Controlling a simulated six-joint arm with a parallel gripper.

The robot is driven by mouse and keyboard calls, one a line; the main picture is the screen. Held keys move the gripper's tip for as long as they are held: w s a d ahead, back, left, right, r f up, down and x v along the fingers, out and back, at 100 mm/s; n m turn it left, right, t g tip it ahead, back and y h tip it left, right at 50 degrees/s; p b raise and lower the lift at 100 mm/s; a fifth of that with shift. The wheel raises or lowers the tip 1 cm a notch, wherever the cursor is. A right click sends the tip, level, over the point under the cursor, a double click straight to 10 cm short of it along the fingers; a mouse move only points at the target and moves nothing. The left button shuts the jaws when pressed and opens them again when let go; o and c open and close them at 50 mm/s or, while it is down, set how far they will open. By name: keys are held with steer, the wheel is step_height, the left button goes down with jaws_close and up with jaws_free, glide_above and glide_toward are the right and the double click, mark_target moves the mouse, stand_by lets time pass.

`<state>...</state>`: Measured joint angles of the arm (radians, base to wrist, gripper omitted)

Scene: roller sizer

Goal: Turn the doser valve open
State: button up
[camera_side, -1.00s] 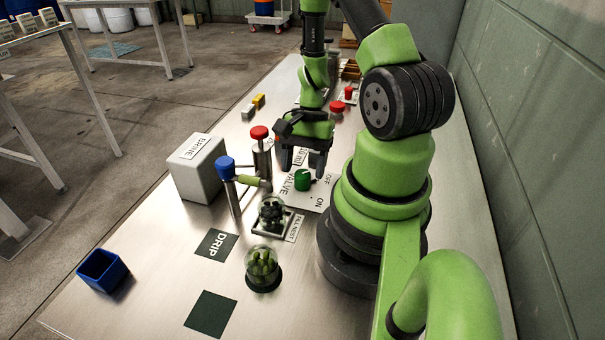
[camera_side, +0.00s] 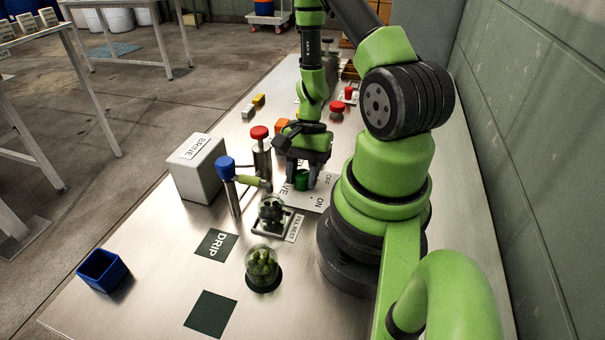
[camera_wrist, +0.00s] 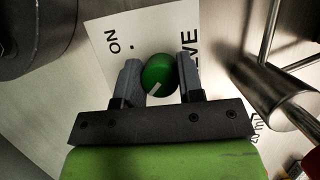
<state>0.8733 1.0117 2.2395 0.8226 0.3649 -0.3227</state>
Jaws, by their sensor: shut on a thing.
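The doser valve is a green round knob (camera_side: 302,180) on a white plate (camera_side: 316,196) marked VALVE, OFF and ON. My gripper (camera_side: 302,182) is lowered over the knob with one finger on each side, shut on it. In the wrist view the knob (camera_wrist: 158,75) sits between the two grey fingers of my gripper (camera_wrist: 160,82). A white pointer mark on the knob points down and left in that view, not at the dot beside the word ON. The OFF label is out of the wrist view.
A blue-capped post (camera_side: 225,168) and a red-capped post (camera_side: 260,133) stand left of the valve, beside a white BRINE box (camera_side: 197,172). A glass jar of green things (camera_side: 262,268) and a blue bin (camera_side: 102,270) are nearer.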

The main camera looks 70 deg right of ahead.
steer(key=shift+m, duration=0.4)
steer(key=m+t, duration=0.1)
steer(key=m, duration=0.2)
steer(key=m+t, duration=0.1)
steer(key=m, duration=0.2)
steer(key=shift+t+h, duration=0.3)
steer(key=shift+t, duration=0.1)
steer(key=m+h, duration=0.1)
steer(key=m, duration=0.2)
steer(key=m+t+h, duration=0.1)
steer(key=m, duration=0.2)
steer(key=shift+m, duration=0.4)
steer(key=o, duration=0.9)
